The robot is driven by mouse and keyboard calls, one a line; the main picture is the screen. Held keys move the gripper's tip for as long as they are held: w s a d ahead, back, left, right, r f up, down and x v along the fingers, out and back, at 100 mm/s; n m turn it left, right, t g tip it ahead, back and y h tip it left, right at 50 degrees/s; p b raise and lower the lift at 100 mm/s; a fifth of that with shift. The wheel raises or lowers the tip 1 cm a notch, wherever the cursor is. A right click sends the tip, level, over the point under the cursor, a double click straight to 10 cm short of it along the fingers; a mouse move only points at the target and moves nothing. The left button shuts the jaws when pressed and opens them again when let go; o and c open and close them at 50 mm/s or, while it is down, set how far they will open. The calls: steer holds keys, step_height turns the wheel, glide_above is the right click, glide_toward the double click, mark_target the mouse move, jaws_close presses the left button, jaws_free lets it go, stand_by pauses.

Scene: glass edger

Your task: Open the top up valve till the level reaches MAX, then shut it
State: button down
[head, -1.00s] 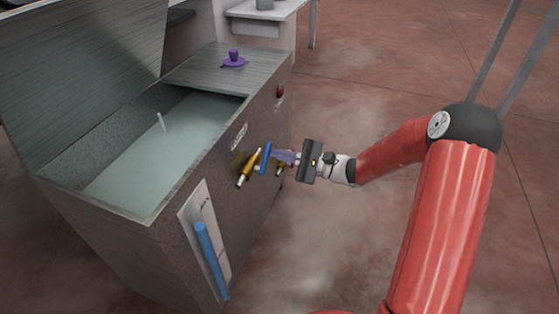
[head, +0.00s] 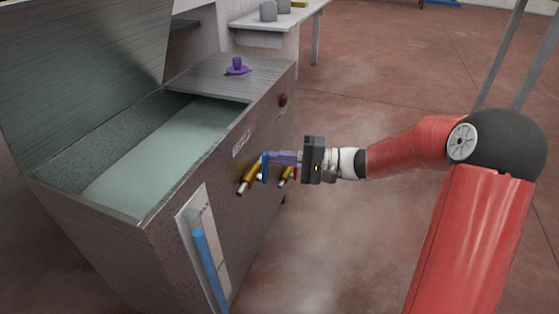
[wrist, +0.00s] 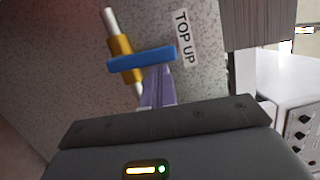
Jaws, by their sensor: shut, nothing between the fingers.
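The top up valve (head: 248,179) is a brass body with a blue lever (head: 264,168) on the tank's front. In the wrist view the blue lever (wrist: 142,59) lies roughly crosswise to the brass body (wrist: 119,46), beside the TOP UP label (wrist: 185,37). My gripper (head: 275,158) is shut and empty, its purple fingers (wrist: 157,88) at the lever; whether they touch it I cannot tell. The level gauge (head: 208,262) is a blue column on a pale panel. Its MAX mark is too small to read. Pale water (head: 150,155) stands in the open tank.
A second brass valve (head: 285,177) with a red handle sits just right of the top up valve, close to my gripper. A purple knob (head: 237,66) stands on the tank's cover.

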steer(key=shift+s+r, duration=0.1)
steer(key=shift+s, duration=0.05)
stand_by(0.6)
steer(key=w+d+p, duration=0.1)
steer(key=w+d, duration=0.1)
steer(key=d, duration=0.9)
steer(key=shift+w+d, duration=0.15)
steer(key=shift+w, duration=0.2)
